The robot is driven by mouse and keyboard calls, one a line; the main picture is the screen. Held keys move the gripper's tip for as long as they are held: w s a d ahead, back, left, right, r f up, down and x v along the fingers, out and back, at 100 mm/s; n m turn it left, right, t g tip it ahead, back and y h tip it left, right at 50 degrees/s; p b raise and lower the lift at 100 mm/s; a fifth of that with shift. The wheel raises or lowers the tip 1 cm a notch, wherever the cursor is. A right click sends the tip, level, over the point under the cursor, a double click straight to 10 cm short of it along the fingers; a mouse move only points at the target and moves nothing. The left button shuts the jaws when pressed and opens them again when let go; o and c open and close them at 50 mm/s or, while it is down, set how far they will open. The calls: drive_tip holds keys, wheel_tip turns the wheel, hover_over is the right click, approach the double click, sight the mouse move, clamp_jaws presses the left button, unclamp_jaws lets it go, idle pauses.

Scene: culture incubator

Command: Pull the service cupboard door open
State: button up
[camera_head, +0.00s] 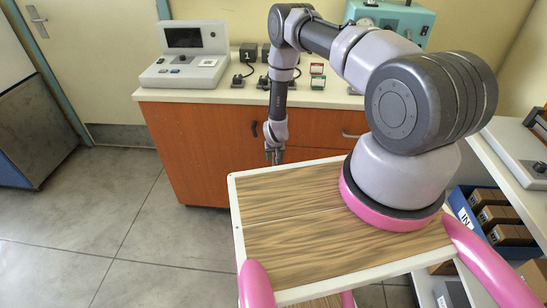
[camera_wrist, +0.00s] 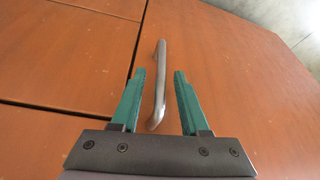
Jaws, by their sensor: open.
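The service cupboard (camera_head: 195,150) has orange-brown fronts under a pale worktop. A dark upright handle (camera_head: 254,129) sits on its front, just left of my gripper (camera_head: 274,156). A lighter, level handle (camera_head: 352,135) is farther right, partly behind my arm. In the wrist view my gripper (camera_wrist: 160,74) is open, with its teal fingers on either side of a metal bar handle (camera_wrist: 159,85). The handle runs lengthwise between the fingers, with gaps visible on both sides. Seams mark the edges of the door panel (camera_wrist: 225,70), which looks shut. Depth to the handle is hard to judge.
The worktop (camera_head: 228,94) carries a grey instrument (camera_head: 188,55) and several small devices. A shelf with blue bins (camera_head: 470,207) stands at the right. Tiled floor (camera_head: 110,215) is clear at the left. My own wood-topped base fills the near middle.

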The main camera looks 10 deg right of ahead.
clamp_jaws()
idle(1.3)
